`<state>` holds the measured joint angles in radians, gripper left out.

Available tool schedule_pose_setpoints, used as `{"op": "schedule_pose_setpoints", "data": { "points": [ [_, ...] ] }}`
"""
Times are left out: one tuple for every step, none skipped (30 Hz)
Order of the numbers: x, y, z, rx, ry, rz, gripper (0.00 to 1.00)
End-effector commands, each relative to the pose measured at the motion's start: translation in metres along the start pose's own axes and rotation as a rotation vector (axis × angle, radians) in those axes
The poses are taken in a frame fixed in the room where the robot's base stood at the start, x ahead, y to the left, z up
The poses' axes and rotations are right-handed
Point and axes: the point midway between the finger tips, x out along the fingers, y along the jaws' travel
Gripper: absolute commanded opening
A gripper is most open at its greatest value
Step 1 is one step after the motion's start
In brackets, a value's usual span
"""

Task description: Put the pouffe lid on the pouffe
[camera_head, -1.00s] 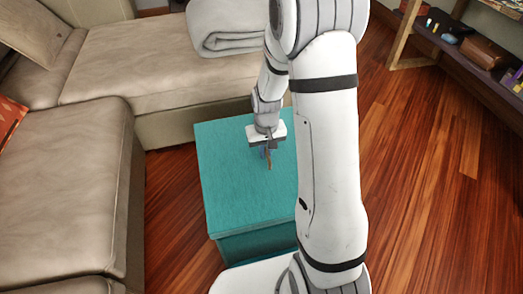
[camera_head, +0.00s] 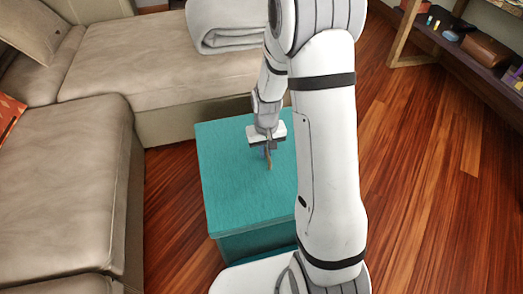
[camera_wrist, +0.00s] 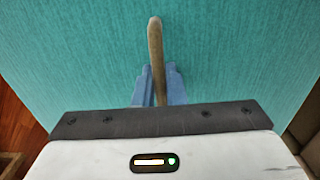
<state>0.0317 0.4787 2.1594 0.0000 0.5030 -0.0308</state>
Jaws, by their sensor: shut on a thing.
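The pouffe lid (camera_head: 225,185) is a teal, fabric-textured square with a tan handle at its middle. It sits over the teal pouffe (camera_head: 262,244), whose darker front side shows below the lid's near edge. I cannot tell whether a gap separates them. My gripper (camera_head: 268,158) points down at the lid's middle and is shut on the handle. In the wrist view the blue-grey fingers (camera_wrist: 158,86) close around the tan handle (camera_wrist: 156,50), with the teal lid top (camera_wrist: 80,60) filling the background. My arm hides the lid's right part.
A beige corner sofa (camera_head: 60,190) stands left and behind, with a folded grey blanket (camera_head: 232,25) on it. A wooden shelf (camera_head: 470,50) with small items stands at the far right. Wood floor (camera_head: 425,200) is clear on the right.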

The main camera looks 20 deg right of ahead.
Motion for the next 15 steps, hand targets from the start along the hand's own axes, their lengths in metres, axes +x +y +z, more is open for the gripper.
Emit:
{"op": "schedule_pose_setpoints", "data": {
  "points": [
    [0.0005,0.0000,-0.0008,0.000,0.003,0.000,0.00],
    [0.0007,0.0000,-0.0008,0.000,0.003,0.000,0.00],
    [0.0009,0.0000,-0.0008,0.000,0.003,0.000,0.00],
    [0.0010,0.0000,-0.0008,0.000,0.003,0.000,0.00],
    [0.0009,0.0000,-0.0008,0.000,0.003,0.000,0.00],
    [0.0008,0.0000,-0.0008,0.000,0.003,0.000,0.00],
    [0.0007,0.0000,-0.0008,0.000,0.003,0.000,0.00],
    [0.0007,-0.0001,-0.0008,0.000,0.003,0.000,0.00],
    [0.0007,-0.0001,-0.0008,0.000,0.002,0.000,0.00],
    [0.0007,-0.0001,-0.0008,0.000,0.002,0.000,0.11],
    [0.0007,-0.0001,-0.0008,0.000,0.002,0.000,0.14],
    [0.0008,-0.0001,-0.0007,0.000,0.002,0.000,0.17],
    [0.0009,-0.0001,-0.0006,0.000,0.002,0.000,0.20],
    [0.0010,-0.0001,-0.0006,0.000,0.002,0.000,0.22],
    [0.0011,-0.0001,-0.0005,0.000,0.001,0.000,0.25]
  ]
}}
